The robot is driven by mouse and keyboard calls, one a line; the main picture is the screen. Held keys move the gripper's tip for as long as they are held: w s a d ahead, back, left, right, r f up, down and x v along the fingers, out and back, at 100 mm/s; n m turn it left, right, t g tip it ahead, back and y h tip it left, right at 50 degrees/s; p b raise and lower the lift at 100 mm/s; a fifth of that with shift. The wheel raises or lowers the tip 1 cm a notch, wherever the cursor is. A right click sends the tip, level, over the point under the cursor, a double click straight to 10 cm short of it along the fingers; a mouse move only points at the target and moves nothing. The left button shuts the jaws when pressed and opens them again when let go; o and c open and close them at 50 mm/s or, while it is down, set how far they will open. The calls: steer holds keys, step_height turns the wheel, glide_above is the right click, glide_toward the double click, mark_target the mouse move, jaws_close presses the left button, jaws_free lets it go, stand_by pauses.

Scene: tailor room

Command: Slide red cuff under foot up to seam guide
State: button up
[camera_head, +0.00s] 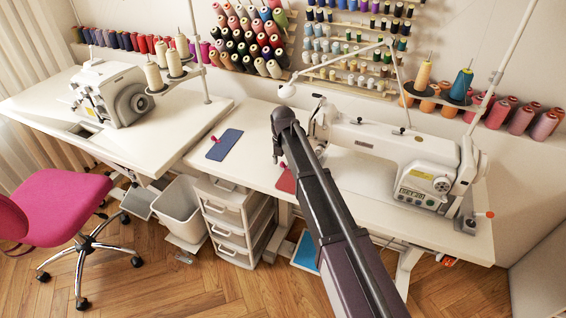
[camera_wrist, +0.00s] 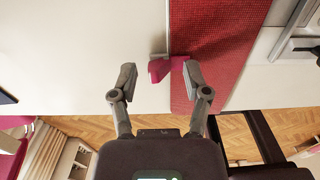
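The red cuff (camera_head: 286,181) lies on the white table of the right sewing machine (camera_head: 385,150), partly hidden by my arm in the head view. In the wrist view it is a ribbed red strip (camera_wrist: 215,50) with a magenta grip piece (camera_wrist: 160,69) at its left edge. My gripper (camera_wrist: 159,73) is open. The magenta piece is between its fingertips, nearer the right finger, which overlaps the cuff in the picture. I cannot tell whether it touches. The foot and seam guide are not clear; metal machine parts (camera_wrist: 290,45) show right of the cuff.
A blue cuff (camera_head: 224,145) with a magenta piece lies to the left on the same table. Another machine (camera_head: 110,92) stands on the left table. White drawers (camera_head: 232,222), a bin (camera_head: 180,208) and a pink chair (camera_head: 65,207) are below. The tabletop around the blue cuff is clear.

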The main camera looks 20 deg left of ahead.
jaws_close()
steer(key=shift+s+d, duration=0.1)
steer(key=shift+d, duration=1.05)
stand_by(0.4)
steer(key=shift+o, duration=1.5)
jaws_free()
steer(key=shift+s, duration=0.1)
